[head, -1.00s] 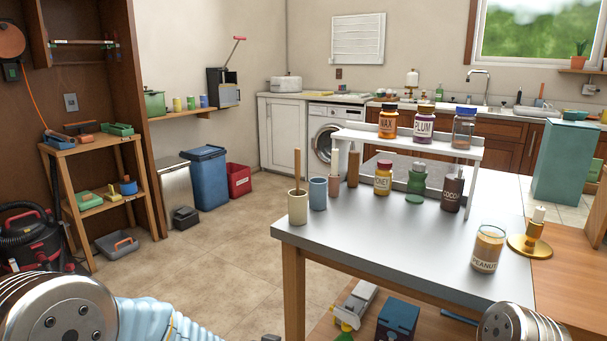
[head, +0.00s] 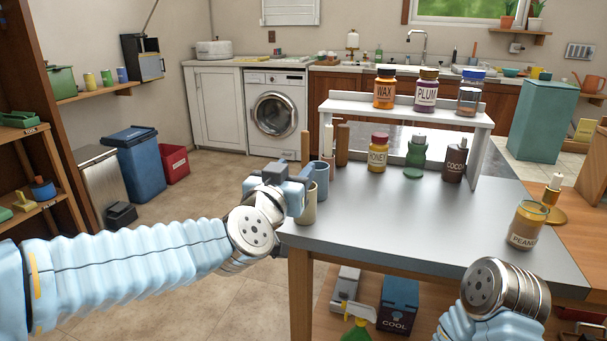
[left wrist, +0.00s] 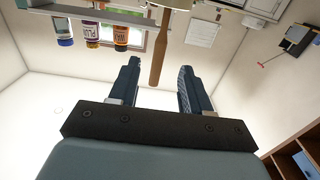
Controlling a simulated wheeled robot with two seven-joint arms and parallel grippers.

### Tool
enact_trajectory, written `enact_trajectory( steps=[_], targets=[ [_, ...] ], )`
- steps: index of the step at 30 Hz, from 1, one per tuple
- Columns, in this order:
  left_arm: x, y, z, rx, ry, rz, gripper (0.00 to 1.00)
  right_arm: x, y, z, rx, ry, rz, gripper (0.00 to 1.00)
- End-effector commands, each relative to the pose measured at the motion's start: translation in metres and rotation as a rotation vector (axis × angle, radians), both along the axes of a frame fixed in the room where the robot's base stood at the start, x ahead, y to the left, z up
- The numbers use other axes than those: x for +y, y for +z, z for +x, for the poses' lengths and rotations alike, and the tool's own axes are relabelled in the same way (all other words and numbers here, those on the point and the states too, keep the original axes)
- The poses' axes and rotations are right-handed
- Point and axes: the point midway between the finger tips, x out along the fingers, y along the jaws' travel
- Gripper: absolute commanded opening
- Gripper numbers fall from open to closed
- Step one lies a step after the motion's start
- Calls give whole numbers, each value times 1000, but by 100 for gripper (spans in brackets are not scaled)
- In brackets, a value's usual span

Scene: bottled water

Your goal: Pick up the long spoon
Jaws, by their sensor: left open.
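The long spoon shows as a tall wooden handle (head: 305,147) standing upright in a cream cup (head: 309,208) at the table's near left corner. Its lower end is hidden in the cup. My left gripper (head: 290,184) is at this corner, in front of the cup and partly hiding it. In the left wrist view, which is upside down, the spoon's handle (left wrist: 158,48) appears between the two spread fingers of my left gripper (left wrist: 158,72), with gaps on both sides. My left gripper is open and empty. My right forearm shows, but its gripper is out of view.
Honey (head: 378,158), a green bottle (head: 416,152) and a cocoa bottle (head: 454,163) stand by the white shelf (head: 405,112). A peanut jar (head: 525,228) is at right. The middle of the table is clear.

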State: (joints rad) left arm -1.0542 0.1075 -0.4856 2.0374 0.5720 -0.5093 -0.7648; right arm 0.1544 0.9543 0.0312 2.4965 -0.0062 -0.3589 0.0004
Motion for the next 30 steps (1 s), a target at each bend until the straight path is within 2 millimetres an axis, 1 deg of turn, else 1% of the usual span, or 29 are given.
enact_trajectory(
  steps=[1,3,10,15,18,21,26,27,30],
  targets=[
    [-3,-3,10,0,3,4,48,0,-3,0,0,0,0,86],
    [-6,-2,21,0,2,3,48,0,-4,0,0,0,0,86],
    [-13,-3,40,1,1,3,48,0,-5,0,-1,0,0,86],
    [-22,-6,67,1,2,4,48,0,-5,0,-1,0,0,86],
    [-26,-5,78,0,1,3,48,0,-5,0,-1,0,0,86],
    [-27,-5,82,2,0,1,48,0,-5,0,-1,0,0,86],
    [-28,-5,82,1,-1,0,48,0,-5,0,-1,0,0,86],
    [-28,-5,82,1,-1,0,45,0,-5,0,-1,0,0,86],
    [-28,-5,82,1,-1,0,30,0,-5,0,-1,0,0,86]
  ],
)
